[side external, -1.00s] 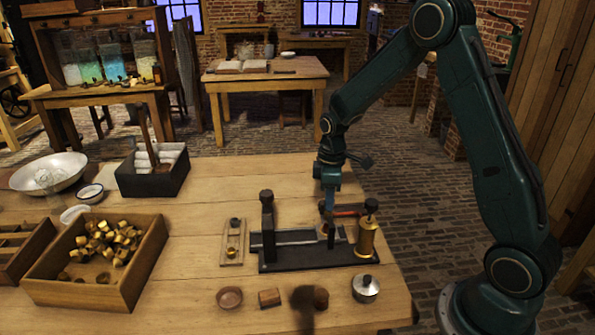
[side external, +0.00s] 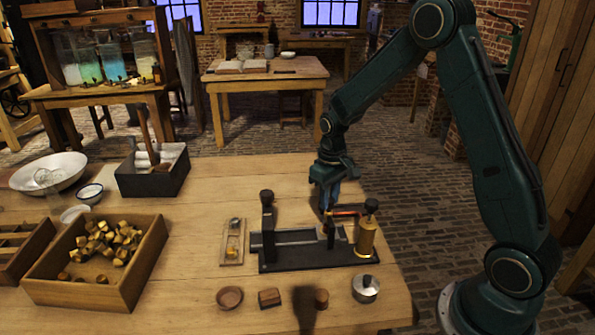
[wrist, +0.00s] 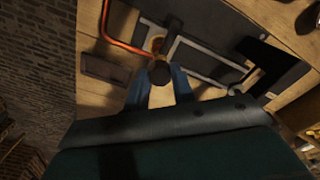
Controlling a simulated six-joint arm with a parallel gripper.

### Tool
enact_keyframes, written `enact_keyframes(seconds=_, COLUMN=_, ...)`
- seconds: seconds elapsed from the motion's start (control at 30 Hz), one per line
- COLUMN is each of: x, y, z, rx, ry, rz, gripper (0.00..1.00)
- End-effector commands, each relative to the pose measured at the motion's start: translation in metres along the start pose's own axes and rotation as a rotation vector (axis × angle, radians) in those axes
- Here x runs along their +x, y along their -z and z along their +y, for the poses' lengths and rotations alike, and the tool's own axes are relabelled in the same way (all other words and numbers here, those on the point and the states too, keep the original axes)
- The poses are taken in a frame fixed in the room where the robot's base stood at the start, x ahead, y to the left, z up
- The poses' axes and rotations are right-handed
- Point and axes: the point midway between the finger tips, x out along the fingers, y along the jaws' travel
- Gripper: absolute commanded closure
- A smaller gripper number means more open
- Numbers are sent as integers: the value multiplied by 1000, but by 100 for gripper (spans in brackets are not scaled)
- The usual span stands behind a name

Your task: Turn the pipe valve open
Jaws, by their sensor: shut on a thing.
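My gripper (side external: 325,218) points down at the far side of the black apparatus base (side external: 285,264), near its right end. In the wrist view, the two blue fingers (wrist: 160,88) lie on either side of the dark end of a lever-like valve handle (wrist: 159,73), and they are shut on it. The handle's bar runs from between the fingers toward a small brass fitting. A copper-orange pipe (side external: 347,209) runs beside the gripper; it also shows in the wrist view (wrist: 108,30). In the side view, the gripper hides most of the handle, and its exact angle cannot be told.
A brass cylinder with a black knob (side external: 366,237) stands close right of the gripper. A black post (side external: 267,222) stands at the base's left end. A lidded metal pot (side external: 366,289) and small wooden pieces stand in front. A wooden crate of brass caps (side external: 142,270) lies left.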

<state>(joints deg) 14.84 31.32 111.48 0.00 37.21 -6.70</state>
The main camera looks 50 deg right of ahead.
Motion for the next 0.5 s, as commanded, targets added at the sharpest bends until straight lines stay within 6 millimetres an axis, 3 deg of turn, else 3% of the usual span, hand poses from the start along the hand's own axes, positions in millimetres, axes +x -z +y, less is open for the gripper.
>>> enact_keyframes(seconds=0.5, x=-1, y=0, z=0, rx=489, ry=0, rz=1, gripper=98)
